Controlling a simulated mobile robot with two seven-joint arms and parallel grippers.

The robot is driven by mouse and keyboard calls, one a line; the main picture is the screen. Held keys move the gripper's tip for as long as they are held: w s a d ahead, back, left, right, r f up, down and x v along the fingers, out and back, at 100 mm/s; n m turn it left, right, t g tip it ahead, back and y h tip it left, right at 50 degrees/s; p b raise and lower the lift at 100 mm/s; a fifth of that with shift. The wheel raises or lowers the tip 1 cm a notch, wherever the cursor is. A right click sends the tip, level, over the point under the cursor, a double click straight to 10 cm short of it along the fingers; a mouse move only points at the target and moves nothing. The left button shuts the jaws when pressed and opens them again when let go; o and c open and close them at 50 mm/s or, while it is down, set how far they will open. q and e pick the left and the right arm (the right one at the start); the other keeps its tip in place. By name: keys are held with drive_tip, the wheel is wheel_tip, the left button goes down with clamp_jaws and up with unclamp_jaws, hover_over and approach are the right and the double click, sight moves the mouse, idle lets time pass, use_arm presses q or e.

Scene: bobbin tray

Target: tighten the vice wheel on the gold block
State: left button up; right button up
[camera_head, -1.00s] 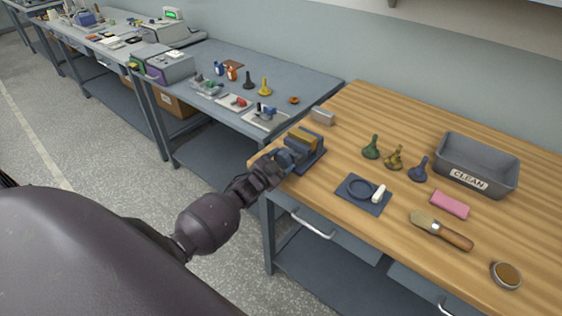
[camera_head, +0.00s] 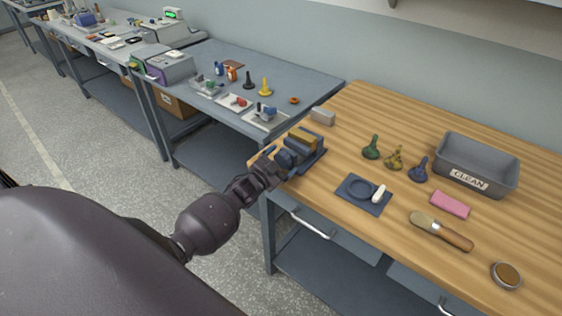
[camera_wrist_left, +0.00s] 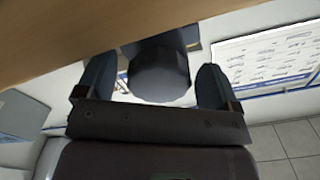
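The dark blue-grey vice (camera_head: 317,155) stands at the left corner of the wooden bench, with the gold block (camera_head: 304,138) between its jaws. My left gripper (camera_head: 279,156) is at the vice's front side, at the bench edge. In the left wrist view, the dark round vice wheel (camera_wrist_left: 160,76) lies between the two fingers of my left gripper (camera_wrist_left: 155,82). The fingers are apart, one on each side of the wheel, with narrow gaps showing. My right gripper is in neither view.
A grey block (camera_head: 322,116) lies behind the vice. A grey table (camera_head: 300,85) adjoins at the back left.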

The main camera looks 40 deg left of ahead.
use_arm(q)
drive_tip(key=s, duration=1)
drive_tip(key=shift+s+a+b, duration=0.3)
drive_tip(key=shift+s+a, duration=0.05)
drive_tip(key=shift+a, duration=0.05)
